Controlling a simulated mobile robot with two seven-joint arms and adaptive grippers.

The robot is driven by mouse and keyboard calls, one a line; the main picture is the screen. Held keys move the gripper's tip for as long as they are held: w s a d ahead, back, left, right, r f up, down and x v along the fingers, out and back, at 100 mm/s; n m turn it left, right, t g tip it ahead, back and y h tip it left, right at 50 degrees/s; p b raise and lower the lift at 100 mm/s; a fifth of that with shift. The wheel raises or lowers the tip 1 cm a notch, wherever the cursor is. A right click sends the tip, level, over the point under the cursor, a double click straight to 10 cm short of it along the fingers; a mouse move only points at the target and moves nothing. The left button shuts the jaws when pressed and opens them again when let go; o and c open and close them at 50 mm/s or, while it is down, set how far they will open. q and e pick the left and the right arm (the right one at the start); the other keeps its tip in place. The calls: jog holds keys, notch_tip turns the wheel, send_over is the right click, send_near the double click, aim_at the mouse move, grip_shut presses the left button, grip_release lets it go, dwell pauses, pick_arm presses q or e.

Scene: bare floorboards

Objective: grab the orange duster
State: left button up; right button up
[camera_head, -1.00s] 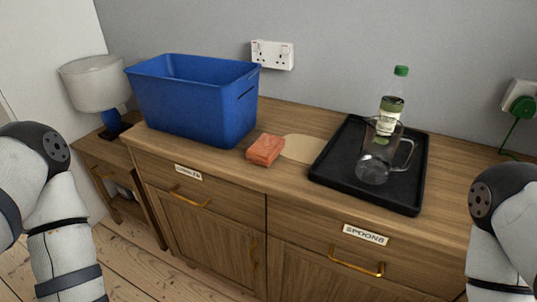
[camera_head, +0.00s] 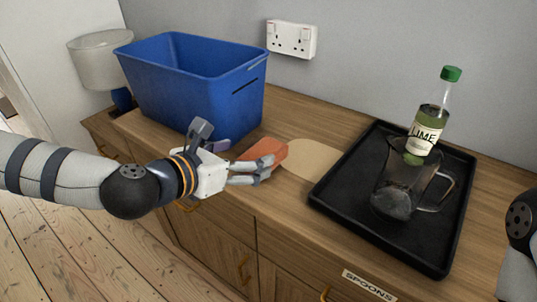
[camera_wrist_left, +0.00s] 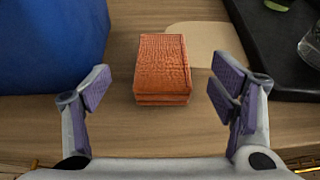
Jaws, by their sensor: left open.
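The orange duster (camera_head: 264,151) is a folded cloth block lying on the wooden sideboard, partly on or against a flat tan patch. My left gripper (camera_head: 240,157) is open and in front of it, its fingers partly covering the duster in the head view. In the left wrist view the duster (camera_wrist_left: 162,68) lies centred ahead, between and beyond the open fingertips (camera_wrist_left: 162,84). Nothing is between the fingers. My right gripper is out of view; only part of my right arm shows at the right edge.
A blue bin (camera_head: 190,90) stands left of the duster. The tan patch (camera_head: 312,158) lies to its right. A lamp (camera_head: 100,60) stands at the far left.

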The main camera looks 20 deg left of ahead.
aim_at(261, 153)
pick_arm(q)
jog(key=x, duration=0.6)
jog(key=shift+d+f+b, duration=0.2)
jog(key=shift+f+b, duration=0.1)
jog(key=shift+f, duration=0.15)
jog(key=c, duration=1.2)
